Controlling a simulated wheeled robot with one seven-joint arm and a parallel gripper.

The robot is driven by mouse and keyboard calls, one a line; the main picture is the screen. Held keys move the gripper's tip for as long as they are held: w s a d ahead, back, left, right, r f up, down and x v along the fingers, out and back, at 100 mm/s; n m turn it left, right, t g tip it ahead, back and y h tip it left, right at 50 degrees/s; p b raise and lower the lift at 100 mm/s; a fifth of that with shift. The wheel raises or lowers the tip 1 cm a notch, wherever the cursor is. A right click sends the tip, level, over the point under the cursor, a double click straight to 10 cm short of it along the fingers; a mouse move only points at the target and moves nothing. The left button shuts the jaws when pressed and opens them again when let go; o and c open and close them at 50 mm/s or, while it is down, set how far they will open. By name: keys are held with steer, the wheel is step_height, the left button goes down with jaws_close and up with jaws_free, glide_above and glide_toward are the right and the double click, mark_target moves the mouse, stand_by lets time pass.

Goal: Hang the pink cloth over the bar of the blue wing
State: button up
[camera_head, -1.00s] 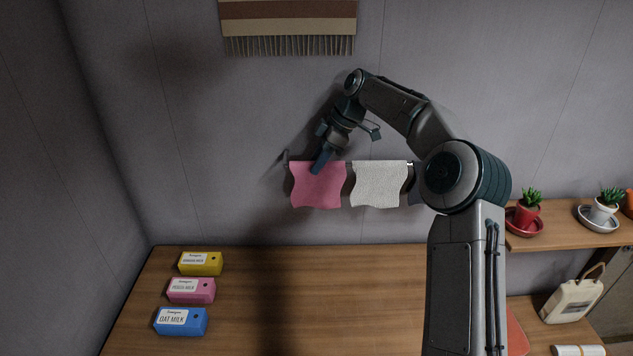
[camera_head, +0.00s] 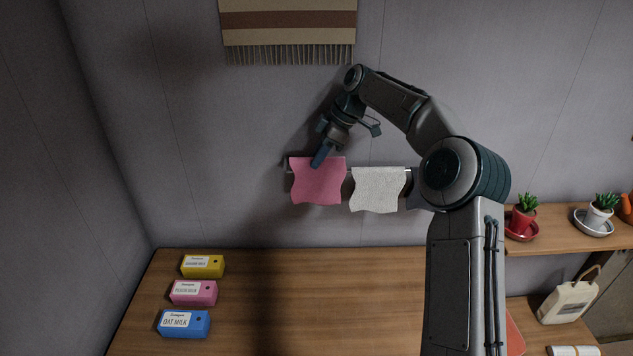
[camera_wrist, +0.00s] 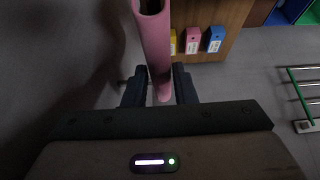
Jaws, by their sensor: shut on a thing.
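The pink cloth (camera_head: 318,184) hangs at the left end of the wall rail (camera_head: 287,165) in the head view. My gripper (camera_head: 317,163) is shut on its upper edge, with the fingers pointing down. In the wrist view the pink cloth (camera_wrist: 152,45) runs between the fingers (camera_wrist: 160,88), seen almost edge on. In the head view the cloth's top edge is slightly above the rail line. A grey-blue piece (camera_head: 420,196) shows partly behind my arm. I cannot tell a blue wing bar in the head view; my arm hides part of the rail.
A white cloth (camera_head: 378,190) hangs just right of the pink one. The wrist view shows bars with a green one (camera_wrist: 299,93) at the right.

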steer(key=shift+r+p, duration=1.8)
steer(key=shift+r, duration=1.1)
step_height(320, 180, up, 6)
